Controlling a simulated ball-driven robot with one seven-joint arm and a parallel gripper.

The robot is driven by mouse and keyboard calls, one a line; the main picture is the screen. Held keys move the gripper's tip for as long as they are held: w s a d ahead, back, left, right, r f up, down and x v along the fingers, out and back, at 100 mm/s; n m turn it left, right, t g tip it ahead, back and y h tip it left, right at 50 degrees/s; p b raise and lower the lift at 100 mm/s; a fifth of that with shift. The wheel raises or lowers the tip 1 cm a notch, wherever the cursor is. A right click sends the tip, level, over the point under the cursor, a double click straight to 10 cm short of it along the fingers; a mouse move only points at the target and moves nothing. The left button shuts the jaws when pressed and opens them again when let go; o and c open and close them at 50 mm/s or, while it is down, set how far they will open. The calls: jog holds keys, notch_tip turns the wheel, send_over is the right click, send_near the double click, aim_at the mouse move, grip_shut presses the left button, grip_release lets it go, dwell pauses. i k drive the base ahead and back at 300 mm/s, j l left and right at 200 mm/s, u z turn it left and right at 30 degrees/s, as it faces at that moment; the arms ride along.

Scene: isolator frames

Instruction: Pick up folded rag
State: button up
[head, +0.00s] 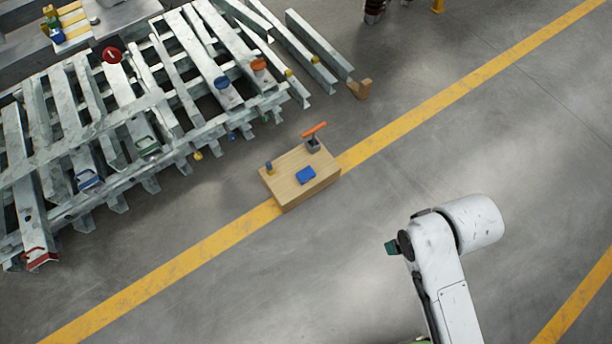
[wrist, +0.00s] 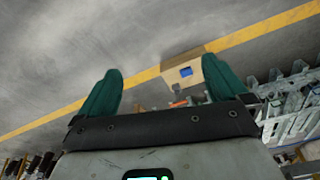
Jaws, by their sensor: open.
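The folded rag (head: 306,175) is a small blue pad lying flat on top of a light wooden box (head: 284,192) on the floor. In the wrist view the blue rag (wrist: 186,71) shows on the box (wrist: 172,77), between my gripper's fingers and nearer the right one. My gripper (wrist: 160,80) has two green fingers spread apart with nothing between them. In the head view my arm is at the lower right, well apart from the box; only a small green tip of the gripper (head: 391,247) shows there.
A grey metal frame rack (head: 150,100) with coloured parts fills the upper left. The floor between my arm and the box is clear.

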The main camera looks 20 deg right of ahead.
aim_at(307, 173)
jog(key=i+l, duration=0.3)
jog(key=i, duration=0.2)
jog(key=i+l, duration=0.3)
jog(key=i, duration=0.15)
jog(key=i+u, duration=0.1)
jog(key=u, duration=0.3)
jog(key=l+u, duration=0.15)
jog(key=u, duration=0.25)
jog(key=i+l+u, duration=0.1)
jog(key=u, duration=0.25)
jog(key=i+l+u, duration=0.1)
jog(key=u, duration=0.3)
